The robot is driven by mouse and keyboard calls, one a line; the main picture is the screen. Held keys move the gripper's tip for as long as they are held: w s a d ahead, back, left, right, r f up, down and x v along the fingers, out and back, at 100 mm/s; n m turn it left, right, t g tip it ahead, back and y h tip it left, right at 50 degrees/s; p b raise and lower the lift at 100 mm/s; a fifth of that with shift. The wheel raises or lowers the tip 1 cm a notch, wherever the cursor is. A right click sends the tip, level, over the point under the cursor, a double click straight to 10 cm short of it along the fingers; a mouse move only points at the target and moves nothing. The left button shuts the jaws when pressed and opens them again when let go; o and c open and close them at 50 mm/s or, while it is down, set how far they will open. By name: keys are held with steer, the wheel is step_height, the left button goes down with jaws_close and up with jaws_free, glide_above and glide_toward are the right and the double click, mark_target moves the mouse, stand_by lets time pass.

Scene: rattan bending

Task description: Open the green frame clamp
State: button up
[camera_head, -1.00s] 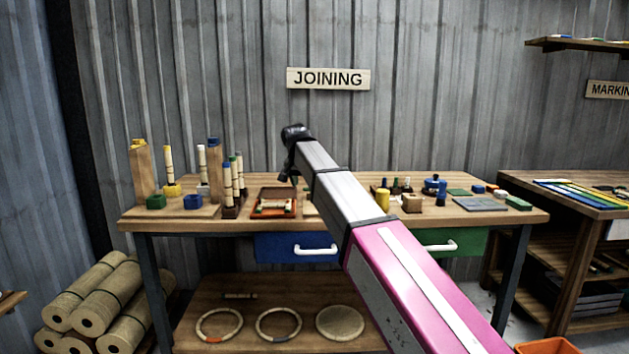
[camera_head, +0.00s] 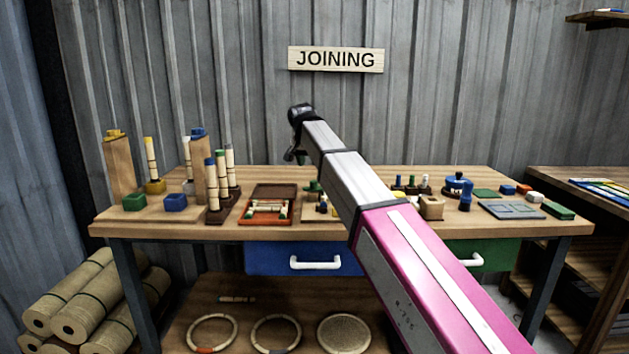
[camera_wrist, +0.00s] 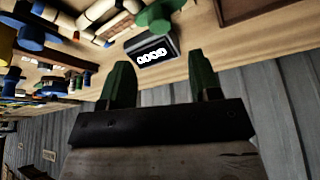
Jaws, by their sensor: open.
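A green knob-like piece (camera_wrist: 160,14), probably the green frame clamp, stands beside a small dark block with white marks (camera_wrist: 152,52) at the top of the wrist view. In the head view a green piece (camera_head: 313,187) shows at the middle of the bench, partly hidden by my arm. My gripper (camera_wrist: 158,62) is open, its two greenish fingers apart with nothing between them. The green piece lies beyond the fingertips, not touching them. In the head view my gripper (camera_head: 295,155) hangs above the back of the bench and its fingers are hard to make out.
The wooden bench (camera_head: 140,224) carries tall posts and rattan sticks (camera_head: 218,185) at left and a red-brown tray (camera_head: 268,219) left of the green piece. Small blocks and a grey plate (camera_head: 511,211) sit at right. A corrugated wall (camera_head: 440,110) rises behind.

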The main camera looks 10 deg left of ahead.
mark_target(314, 181)
steer(key=x, duration=0.9)
steer(key=c, duration=0.9)
